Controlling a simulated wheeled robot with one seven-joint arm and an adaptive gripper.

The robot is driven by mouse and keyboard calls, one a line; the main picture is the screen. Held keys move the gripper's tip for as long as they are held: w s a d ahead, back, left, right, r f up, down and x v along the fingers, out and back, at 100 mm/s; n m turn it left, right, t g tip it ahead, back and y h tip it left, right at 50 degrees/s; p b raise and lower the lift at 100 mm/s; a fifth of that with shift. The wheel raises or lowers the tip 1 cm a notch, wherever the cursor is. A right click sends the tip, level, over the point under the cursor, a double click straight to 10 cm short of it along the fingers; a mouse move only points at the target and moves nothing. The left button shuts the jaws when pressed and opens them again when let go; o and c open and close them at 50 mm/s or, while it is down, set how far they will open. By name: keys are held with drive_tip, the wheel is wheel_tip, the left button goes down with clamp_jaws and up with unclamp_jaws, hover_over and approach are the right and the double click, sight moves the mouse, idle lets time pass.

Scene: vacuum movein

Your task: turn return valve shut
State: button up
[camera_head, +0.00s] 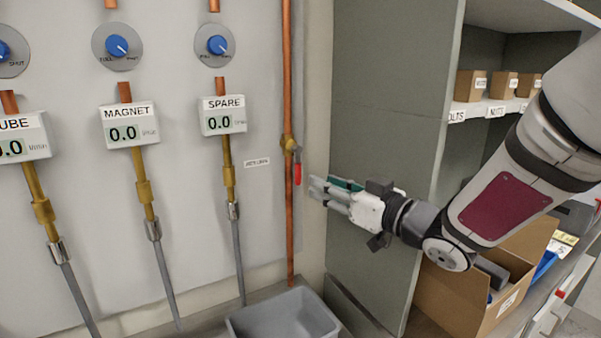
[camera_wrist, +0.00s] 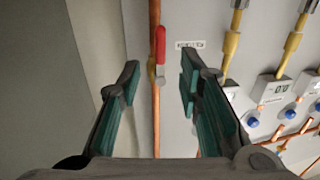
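The return valve (camera_head: 289,143) is a brass body on a vertical copper pipe. Its red lever (camera_head: 297,172) hangs down beside the pipe, roughly parallel to it. In the wrist view, which is turned over, the red lever (camera_wrist: 160,45) points up from the valve body (camera_wrist: 152,70). My gripper (camera_head: 322,190) is just right of the lever in the head view, its fingers pointing left toward the pipe. In the wrist view my gripper (camera_wrist: 158,85) is open, with the pipe running between its green-padded fingers. The lever appears beyond the fingertips, and I see no contact.
A small label (camera_head: 257,162) is on the wall left of the valve. Gauges (camera_head: 223,122) and blue knobs (camera_head: 217,45) are further left. A grey bin (camera_head: 285,317) stands below the pipe. A grey cabinet side (camera_head: 385,110) and cardboard box (camera_head: 462,300) are close to my arm.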

sight(300, 174)
drive_tip(key=x, duration=0.9)
drive_tip(key=shift+a, duration=0.2)
clamp_jaws()
